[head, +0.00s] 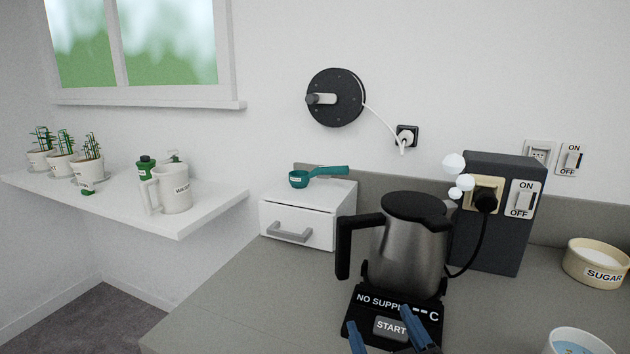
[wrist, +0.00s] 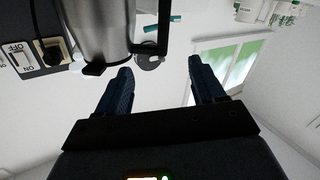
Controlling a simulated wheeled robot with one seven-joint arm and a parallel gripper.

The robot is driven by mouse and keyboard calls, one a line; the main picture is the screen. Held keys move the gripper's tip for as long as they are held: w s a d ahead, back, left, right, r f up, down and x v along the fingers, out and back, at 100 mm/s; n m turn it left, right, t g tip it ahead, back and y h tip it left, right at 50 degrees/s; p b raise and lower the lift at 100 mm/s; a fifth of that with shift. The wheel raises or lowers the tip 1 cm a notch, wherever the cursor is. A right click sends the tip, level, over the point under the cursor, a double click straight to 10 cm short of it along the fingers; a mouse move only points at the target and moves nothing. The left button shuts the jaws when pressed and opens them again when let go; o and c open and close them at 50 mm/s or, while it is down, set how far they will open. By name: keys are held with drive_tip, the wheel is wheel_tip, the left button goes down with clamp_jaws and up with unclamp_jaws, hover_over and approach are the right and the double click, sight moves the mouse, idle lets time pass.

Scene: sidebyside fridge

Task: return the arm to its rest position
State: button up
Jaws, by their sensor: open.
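My gripper (head: 388,334) shows at the bottom of the head view with two blue fingers, in front of the kettle base. In the wrist view my gripper (wrist: 158,82) has its fingers spread wide with nothing between them. The steel kettle (head: 408,245) with black lid and handle stands on its black base (head: 362,325), whose display reads "NO SUPPLY" and which has a START button (head: 389,328). The kettle also fills the upper left of the wrist view (wrist: 102,28), close to the left finger. The rest of my arm is out of view.
A dark socket box (head: 515,240) with plug and switch stands behind the kettle. A sugar bowl (head: 592,265) and a mug (head: 575,343) are at the right. A white drawer box (head: 300,220) bears a green scoop (head: 317,177). The counter (head: 235,310) is clear at the front left.

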drive_tip(key=shift+g, duration=0.4)
drive_tip(key=s+d+f, duration=0.1)
drive_tip(key=s+f, duration=0.1)
drive_tip(key=s+d+f, duration=0.1)
drive_tip(key=s+f, duration=0.1)
drive_tip(key=s, duration=0.1)
drive_tip(key=s+d+f, duration=0.2)
drive_tip(key=s, duration=0.1)
drive_tip(key=shift+f, duration=0.1)
drive_tip(key=s+d+m, duration=0.1)
drive_tip(key=s+d, duration=0.1)
drive_tip(key=s, duration=0.7)
drive_tip(key=s+d+m+g+h, duration=0.1)
drive_tip(key=s+d, duration=0.2)
drive_tip(key=s, duration=0.7)
drive_tip(key=s+d+m+g+h, duration=0.1)
drive_tip(key=s+d+m, duration=0.1)
drive_tip(key=s, duration=0.7)
drive_tip(key=shift+s+d+f, duration=0.15)
drive_tip(key=shift+d+f, duration=0.2)
drive_tip(key=shift+d, duration=0.4)
